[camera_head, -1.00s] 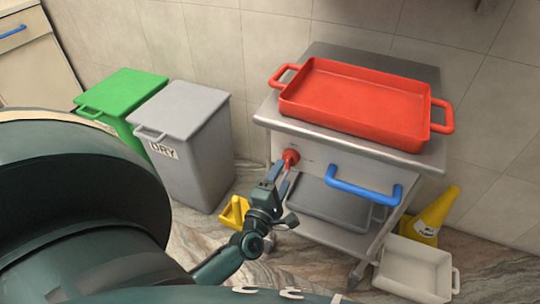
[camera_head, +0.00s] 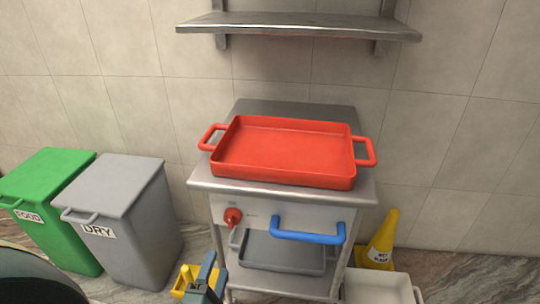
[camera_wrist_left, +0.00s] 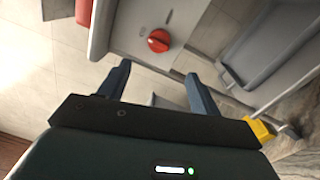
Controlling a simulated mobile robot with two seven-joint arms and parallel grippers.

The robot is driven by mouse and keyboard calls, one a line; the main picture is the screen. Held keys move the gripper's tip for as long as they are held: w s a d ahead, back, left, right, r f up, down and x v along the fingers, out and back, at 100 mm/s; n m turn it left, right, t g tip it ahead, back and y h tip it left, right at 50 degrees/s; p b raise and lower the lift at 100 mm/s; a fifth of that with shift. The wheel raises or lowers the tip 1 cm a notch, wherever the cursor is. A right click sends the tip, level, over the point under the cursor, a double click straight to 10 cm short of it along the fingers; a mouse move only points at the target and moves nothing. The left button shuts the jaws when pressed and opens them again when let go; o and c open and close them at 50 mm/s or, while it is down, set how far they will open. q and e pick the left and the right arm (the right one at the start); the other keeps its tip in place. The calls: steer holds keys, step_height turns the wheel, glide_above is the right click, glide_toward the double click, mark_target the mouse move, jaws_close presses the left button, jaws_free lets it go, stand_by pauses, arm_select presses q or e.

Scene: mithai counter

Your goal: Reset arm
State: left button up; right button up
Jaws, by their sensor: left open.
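My left gripper (camera_head: 207,279) shows at the bottom of the head view, below and left of the red knob (camera_head: 233,217) on the cart front. In the left wrist view, my left gripper (camera_wrist_left: 158,88) has its two fingers apart with nothing between them. The red knob (camera_wrist_left: 158,40) lies beyond the fingertips there, apart from them. My right gripper is in neither view.
A steel cart (camera_head: 282,109) carries a red tray (camera_head: 290,152) and has a blue handle (camera_head: 308,237) in front. A grey tray (camera_head: 283,251) sits lower. Green (camera_head: 45,179) and grey (camera_head: 117,187) bins stand left, a yellow cone (camera_head: 381,240) right. A shelf (camera_head: 300,24) hangs above.

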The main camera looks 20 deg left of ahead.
arm_select(q)
steer(key=s+d+m+g+h, duration=0.1)
steer(key=d+m+g+h, duration=0.7)
steer(key=d+m, duration=0.65)
steer(key=s+a+m+g+y, duration=0.3)
steer(key=s+a+m+g, duration=0.4)
steer(key=s+m, duration=0.4)
steer(key=w+d+r+t+h+p, duration=0.1)
steer(key=w+d+r+t+p, duration=0.1)
steer(key=r+p, duration=0.3)
steer(key=w+d+r+t+h+p, duration=0.1)
steer(key=w+d+r+t+p, duration=0.2)
steer(key=p, duration=0.7)
steer(key=r+t, duration=0.2)
steer(key=shift+w+d+m+t+h+p, duration=0.15)
steer(key=shift+w+m+t+h+p, duration=0.15)
steer(key=shift+m+h+p, duration=0.1)
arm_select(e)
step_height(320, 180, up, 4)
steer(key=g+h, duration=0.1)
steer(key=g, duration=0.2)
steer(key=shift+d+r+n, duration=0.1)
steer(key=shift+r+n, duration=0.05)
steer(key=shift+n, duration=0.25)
